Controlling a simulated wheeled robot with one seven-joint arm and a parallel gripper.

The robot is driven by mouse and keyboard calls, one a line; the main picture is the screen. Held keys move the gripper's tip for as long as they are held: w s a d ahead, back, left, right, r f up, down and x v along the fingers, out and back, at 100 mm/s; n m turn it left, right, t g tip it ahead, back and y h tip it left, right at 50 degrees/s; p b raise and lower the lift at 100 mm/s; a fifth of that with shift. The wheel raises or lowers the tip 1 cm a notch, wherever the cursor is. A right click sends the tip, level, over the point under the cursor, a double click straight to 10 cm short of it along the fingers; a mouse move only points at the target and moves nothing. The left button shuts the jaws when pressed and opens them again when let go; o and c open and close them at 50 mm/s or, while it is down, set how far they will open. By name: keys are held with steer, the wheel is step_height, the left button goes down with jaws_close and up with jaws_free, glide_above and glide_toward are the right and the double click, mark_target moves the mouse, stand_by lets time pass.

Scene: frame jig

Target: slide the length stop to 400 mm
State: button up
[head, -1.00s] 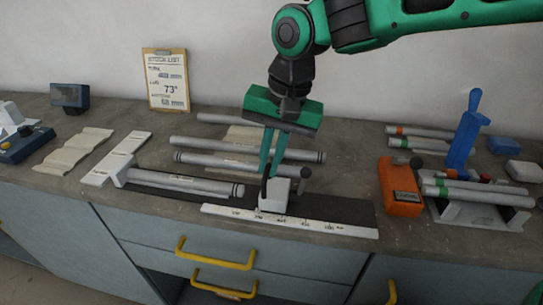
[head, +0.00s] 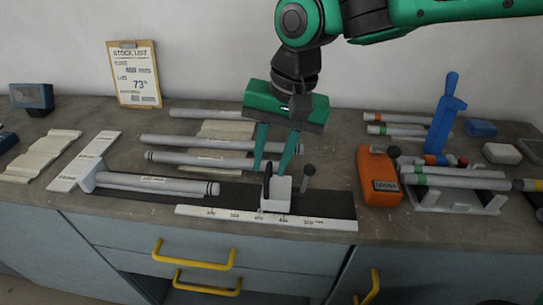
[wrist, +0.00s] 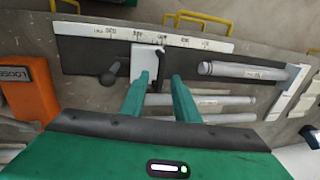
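The length stop is a white block (head: 276,196) with a dark upright plate, on the black base of the jig. Its left edge is near the 400 mark of the white scale (head: 190,211), as well as I can read it. A round-knobbed lever (head: 309,171) stands at its right. My gripper (head: 270,174) is above the stop with its fingers apart. In the wrist view my gripper (wrist: 159,79) has one finger over the white block (wrist: 143,63) and the other beside it. Whether the fingers touch it I cannot tell.
A grey tube (head: 150,184) lies on the jig left of the stop, with a gap between. More tubes (head: 200,143) lie behind. An orange box (head: 377,176) and a tube rack (head: 455,202) stand at the right. A clipboard (head: 135,75) at the back reads 400 mm.

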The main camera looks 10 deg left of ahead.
mark_target(282, 186)
step_height(282, 186, up, 10)
steer(key=d, duration=0.2)
steer(key=shift+r, duration=0.25)
stand_by(0.3)
steer(key=shift+d, duration=0.1)
